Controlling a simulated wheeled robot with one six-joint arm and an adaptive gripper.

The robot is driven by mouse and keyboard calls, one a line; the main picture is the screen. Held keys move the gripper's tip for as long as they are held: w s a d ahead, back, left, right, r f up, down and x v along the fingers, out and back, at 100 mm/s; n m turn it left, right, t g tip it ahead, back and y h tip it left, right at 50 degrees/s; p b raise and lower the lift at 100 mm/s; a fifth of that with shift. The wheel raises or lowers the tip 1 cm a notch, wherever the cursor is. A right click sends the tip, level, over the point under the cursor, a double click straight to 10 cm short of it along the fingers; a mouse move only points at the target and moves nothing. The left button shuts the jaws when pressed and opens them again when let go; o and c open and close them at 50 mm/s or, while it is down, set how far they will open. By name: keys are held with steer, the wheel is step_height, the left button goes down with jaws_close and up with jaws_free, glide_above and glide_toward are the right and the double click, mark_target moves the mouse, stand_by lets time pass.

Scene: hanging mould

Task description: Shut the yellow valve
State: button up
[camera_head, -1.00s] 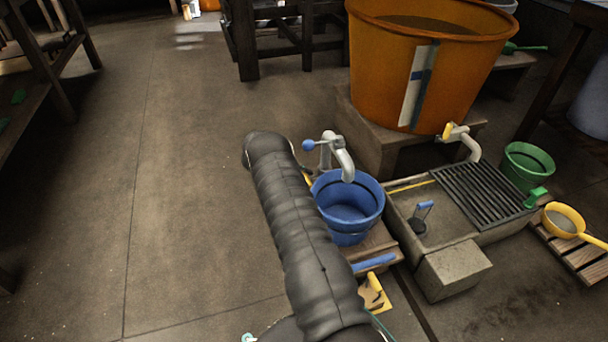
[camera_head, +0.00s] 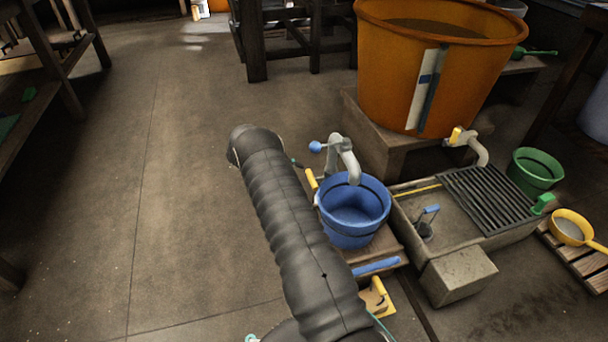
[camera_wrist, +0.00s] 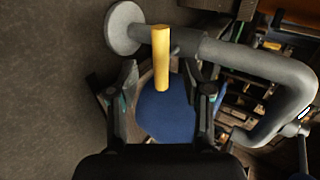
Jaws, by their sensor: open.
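In the wrist view, the yellow valve handle (camera_wrist: 161,58) is a short bar standing out from a grey pipe (camera_wrist: 235,52) with a round flange at its left end. My gripper (camera_wrist: 168,84) is open, one finger on each side of the handle's free end, with gaps showing on both sides. I cannot tell the depth between fingers and handle. In the head view, a yellow bar (camera_head: 311,180) shows between my arm and the blue bucket; I cannot tell if it is the same handle. Another yellow handle (camera_head: 456,135) sits on the orange tub's tap.
The orange tub (camera_head: 390,75) stands behind, and a stone trough (camera_head: 420,250) with a grate lies to the right. The floor at left is clear.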

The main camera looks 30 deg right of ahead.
steer(key=shift+v, duration=2.05)
